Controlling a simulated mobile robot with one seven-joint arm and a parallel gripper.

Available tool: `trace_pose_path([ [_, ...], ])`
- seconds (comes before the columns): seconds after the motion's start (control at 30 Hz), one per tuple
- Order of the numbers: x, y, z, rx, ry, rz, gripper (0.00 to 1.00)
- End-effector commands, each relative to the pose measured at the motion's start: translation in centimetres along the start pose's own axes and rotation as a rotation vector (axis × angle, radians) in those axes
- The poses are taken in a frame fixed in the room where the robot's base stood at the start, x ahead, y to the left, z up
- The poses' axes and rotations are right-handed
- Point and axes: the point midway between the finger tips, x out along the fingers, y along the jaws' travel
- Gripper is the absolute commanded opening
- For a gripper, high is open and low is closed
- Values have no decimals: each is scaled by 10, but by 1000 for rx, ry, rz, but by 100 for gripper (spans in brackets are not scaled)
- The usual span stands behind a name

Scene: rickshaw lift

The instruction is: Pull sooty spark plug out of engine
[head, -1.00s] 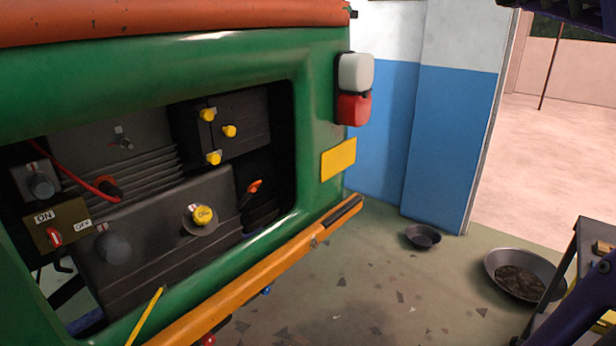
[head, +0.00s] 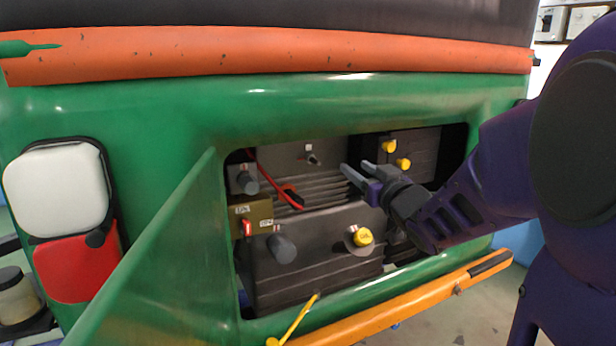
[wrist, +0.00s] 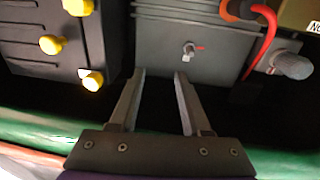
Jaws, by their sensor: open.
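A small grey plug (head: 313,159), which looks like the spark plug, sticks out of the upper face of the dark engine (head: 310,260) in the head view. My gripper (head: 356,167) reaches into the engine opening from the right, to the right of the plug. In the wrist view my gripper (wrist: 159,74) is open and empty, its fingertips pointing toward the plug's panel. The plug is ahead of the right finger, apart from it.
A red cable (head: 268,180) with an orange-ended boot hangs left of the plug. Yellow caps (head: 389,146) sit at the right. An ON/OFF switch box (head: 250,218) is at the left. The green body frames the opening; an open green flap (head: 150,260) stands at left.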

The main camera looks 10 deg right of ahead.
Motion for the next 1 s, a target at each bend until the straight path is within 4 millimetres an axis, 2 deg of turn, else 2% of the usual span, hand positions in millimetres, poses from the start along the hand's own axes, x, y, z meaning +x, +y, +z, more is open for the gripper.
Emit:
trace_pose_path([
  [0.03, 0, -13, 3, -15, -11, -35, 48],
  [0.1, 0, -26, 7, -30, -21, -70, 48],
  [0.2, 1, -35, 10, -41, -28, -92, 48],
  [0.37, 11, -37, 11, -43, -28, -96, 48],
  [0.8, 70, -42, 13, -40, -28, -94, 48],
  [1.0, 90, -43, 13, -42, -28, -93, 48],
])
